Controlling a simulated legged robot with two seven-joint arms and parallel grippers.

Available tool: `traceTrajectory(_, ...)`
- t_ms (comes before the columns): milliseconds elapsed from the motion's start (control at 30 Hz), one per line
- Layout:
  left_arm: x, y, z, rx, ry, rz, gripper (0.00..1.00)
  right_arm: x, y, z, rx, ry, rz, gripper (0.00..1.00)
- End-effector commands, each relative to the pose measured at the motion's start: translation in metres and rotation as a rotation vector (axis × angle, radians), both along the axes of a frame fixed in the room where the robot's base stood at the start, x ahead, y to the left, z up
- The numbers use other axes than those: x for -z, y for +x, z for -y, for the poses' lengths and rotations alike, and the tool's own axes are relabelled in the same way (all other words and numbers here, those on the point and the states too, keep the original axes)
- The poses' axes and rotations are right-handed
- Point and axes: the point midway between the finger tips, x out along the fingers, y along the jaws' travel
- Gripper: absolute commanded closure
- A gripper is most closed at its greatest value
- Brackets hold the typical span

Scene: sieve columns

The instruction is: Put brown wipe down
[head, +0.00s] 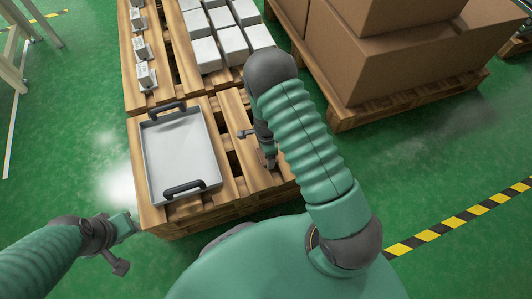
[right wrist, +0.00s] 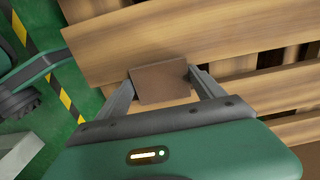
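The brown wipe (right wrist: 160,82) is a flat brown rectangle between the two fingertips of my right gripper (right wrist: 162,78) in the right wrist view. Both fingers touch its opposite sides. It is at or just above the slats of the wooden pallet (right wrist: 120,45); I cannot tell whether it rests on them. In the head view my right gripper (head: 268,152) points down over the right part of the near pallet (head: 240,128), and the wipe is mostly hidden there. My left gripper (head: 122,246) is off the pallet's near left corner, and its fingers are unclear.
A grey tray (head: 182,150) with two black handles lies on the pallet, left of my right gripper. White boxes (head: 232,42) and small metal parts (head: 145,75) stand farther back. Large cardboard boxes (head: 400,60) fill another pallet at right. Green floor surrounds the pallets.

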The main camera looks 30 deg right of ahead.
Motion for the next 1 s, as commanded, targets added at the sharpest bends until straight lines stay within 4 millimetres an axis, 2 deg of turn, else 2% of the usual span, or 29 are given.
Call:
traceTrajectory(33,0.0,0.0,0.0,0.0,0.0,0.0,0.64,0.0,0.001,0.0,0.0,0.0,0.002,0.11)
traceTrajectory(100,0.0,0.0,0.0,0.0,0.0,0.0,0.64,0.0,0.001,0.0,0.0,0.0,0.002,0.02)
traceTrajectory(433,-0.002,0.0,0.0,0.0,0.0,0.0,0.64,-0.004,0.001,0.0,0.0,0.0,0.002,0.02)
traceTrajectory(567,-0.019,0.0,0.0,0.0,0.0,0.0,0.64,-0.028,0.001,0.0,-0.001,0.0,0.002,0.02)
traceTrajectory(800,-0.057,0.0,0.0,0.0,0.0,0.0,0.64,-0.093,0.001,0.0,-0.001,-0.001,0.003,0.02)
traceTrajectory(900,-0.066,0.0,0.0,0.0,0.0,0.0,0.64,-0.111,0.001,0.0,-0.001,0.0,0.002,0.02)
traceTrajectory(1000,-0.07,0.0,0.0,0.0,0.0,0.0,0.64,-0.121,0.001,0.0,-0.001,0.0,0.002,0.02)
